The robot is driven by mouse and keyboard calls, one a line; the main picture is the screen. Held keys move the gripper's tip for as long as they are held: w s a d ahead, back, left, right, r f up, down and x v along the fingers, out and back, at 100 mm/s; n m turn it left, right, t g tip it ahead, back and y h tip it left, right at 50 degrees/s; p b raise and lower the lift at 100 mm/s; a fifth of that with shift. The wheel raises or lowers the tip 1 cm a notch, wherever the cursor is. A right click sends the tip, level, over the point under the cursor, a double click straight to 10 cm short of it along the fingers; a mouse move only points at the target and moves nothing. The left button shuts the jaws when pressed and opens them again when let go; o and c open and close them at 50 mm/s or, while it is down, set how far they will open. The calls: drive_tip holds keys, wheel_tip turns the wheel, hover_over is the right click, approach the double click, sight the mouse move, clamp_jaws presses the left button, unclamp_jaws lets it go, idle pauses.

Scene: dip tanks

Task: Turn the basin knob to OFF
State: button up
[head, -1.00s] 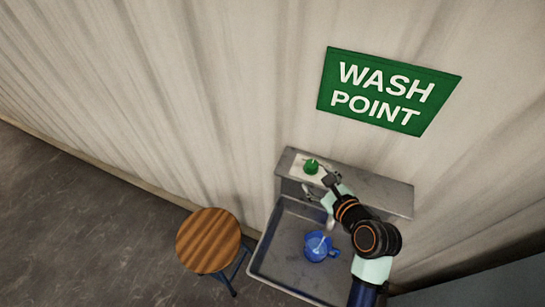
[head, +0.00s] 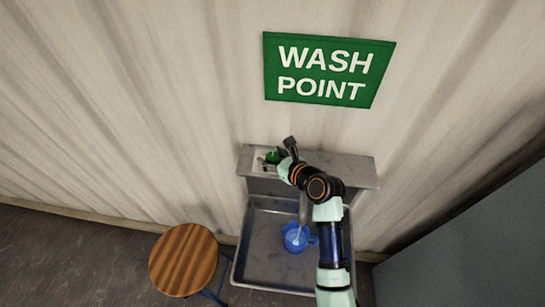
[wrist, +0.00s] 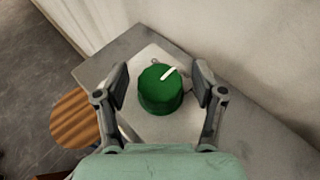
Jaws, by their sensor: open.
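The green basin knob (wrist: 160,91) stands on a pale plate (wrist: 145,122) on the ledge. Its white pointer line points up and to the right in the wrist view. My gripper (wrist: 160,86) is open, with one finger on each side of the knob and a gap visible on both sides. In the head view the knob (head: 272,157) is partly hidden by my gripper (head: 277,157). No label for OFF can be read.
The grey basin (head: 262,262) lies below the ledge (head: 350,168), with a blue mug (head: 296,239) in it and a pale stream above the mug. A wooden stool (head: 184,259) stands to the left. A wall with a green sign (head: 329,70) rises behind.

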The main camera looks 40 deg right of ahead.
drive_tip(key=c, duration=1.1)
drive_tip(key=shift+c, duration=0.2)
drive_tip(key=shift+n+y, duration=1.2)
drive_tip(key=shift+y, duration=0.2)
drive_tip(key=n+y, duration=0.2)
drive_tip(key=shift+f+g+y+b, duration=0.1)
drive_tip(key=shift+g+y+b, duration=0.2)
drive_tip(key=shift+y+b, duration=0.1)
drive_tip(key=n+g+y+b, duration=0.1)
drive_tip(key=n+y+b, duration=0.2)
drive_tip(key=shift+f, duration=0.1)
drive_tip(key=shift+n+g+y+b, duration=0.6)
drive_tip(key=shift+n+b, duration=0.1)
drive_tip(key=shift+b, duration=0.2)
drive_tip(key=shift+g, duration=0.3)
